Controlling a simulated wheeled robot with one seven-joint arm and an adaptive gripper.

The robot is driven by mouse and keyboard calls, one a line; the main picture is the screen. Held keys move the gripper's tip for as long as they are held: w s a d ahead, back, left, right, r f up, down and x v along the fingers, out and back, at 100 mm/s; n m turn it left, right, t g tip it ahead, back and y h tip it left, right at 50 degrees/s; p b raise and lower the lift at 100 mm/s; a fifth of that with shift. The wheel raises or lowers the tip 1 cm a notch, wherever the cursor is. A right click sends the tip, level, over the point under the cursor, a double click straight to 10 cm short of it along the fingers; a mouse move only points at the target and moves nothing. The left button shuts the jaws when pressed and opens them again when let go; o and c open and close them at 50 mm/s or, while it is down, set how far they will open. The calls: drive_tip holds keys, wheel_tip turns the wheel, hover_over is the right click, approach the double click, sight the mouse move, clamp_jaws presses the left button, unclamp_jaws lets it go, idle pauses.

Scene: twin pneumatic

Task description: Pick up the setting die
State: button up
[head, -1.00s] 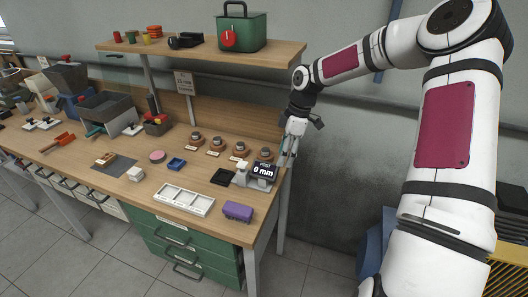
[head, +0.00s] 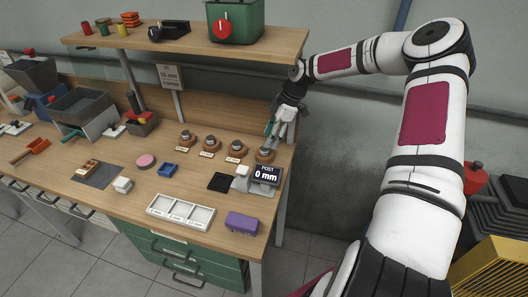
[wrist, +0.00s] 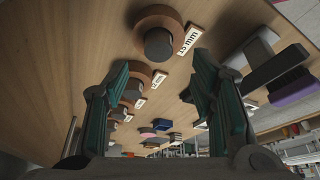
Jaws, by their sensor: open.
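Several round grey dies on brown bases stand in a row along the back right of the bench, with small labels by them. The rightmost die (head: 265,154) is nearest my gripper (head: 277,126), which is just above and behind it, apart from it. In the wrist view this nearest die (wrist: 158,43) has a label (wrist: 190,40) that seems to read 15 mm. It lies beyond the fingertips, not between them. My gripper (wrist: 160,78) is open and empty, its teal finger pads wide apart. Other dies (head: 236,149) stand to the left.
A display (head: 266,174) reading 0 mm and a black pad (head: 221,182) stand in front of the dies. A shelf (head: 185,38) overhangs the back; a sign (head: 170,77) reads 15 mm.

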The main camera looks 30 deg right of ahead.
sight(265, 153)
drive_tip(key=x, duration=0.2)
drive_tip(key=p+x, duration=0.1)
drive_tip(key=x, duration=0.2)
drive_tip(key=shift+d, duration=0.25)
drive_tip(key=shift+c, duration=0.2)
drive_tip(key=shift+w, duration=0.1)
clamp_jaws()
